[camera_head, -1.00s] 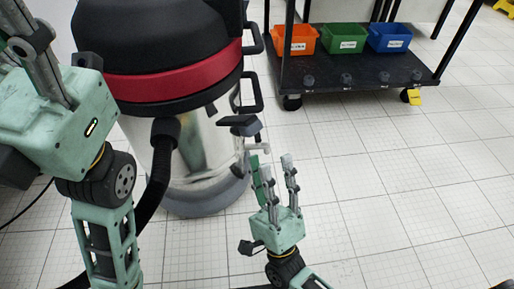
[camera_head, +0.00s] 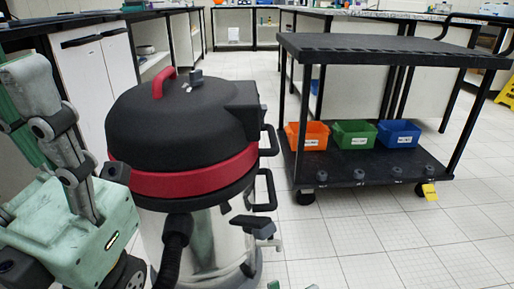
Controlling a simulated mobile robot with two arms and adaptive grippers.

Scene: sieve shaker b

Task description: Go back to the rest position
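My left gripper (camera_head: 27,92) is large and close at the left edge, its pale green body low and its fingers pointing up. The left edge cuts it off, and its finger gap is not clear. I see nothing held in it. Of my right gripper (camera_head: 293,286), only the two fingertips show at the bottom edge, apart from each other with nothing visible between them. The rest of it is below the picture.
A black, red and steel vacuum cleaner (camera_head: 190,125) stands close in front. A black cart (camera_head: 400,48) behind it carries orange (camera_head: 307,136), green (camera_head: 354,135) and blue (camera_head: 398,134) bins on its lower shelf. Tiled floor at the lower right is clear.

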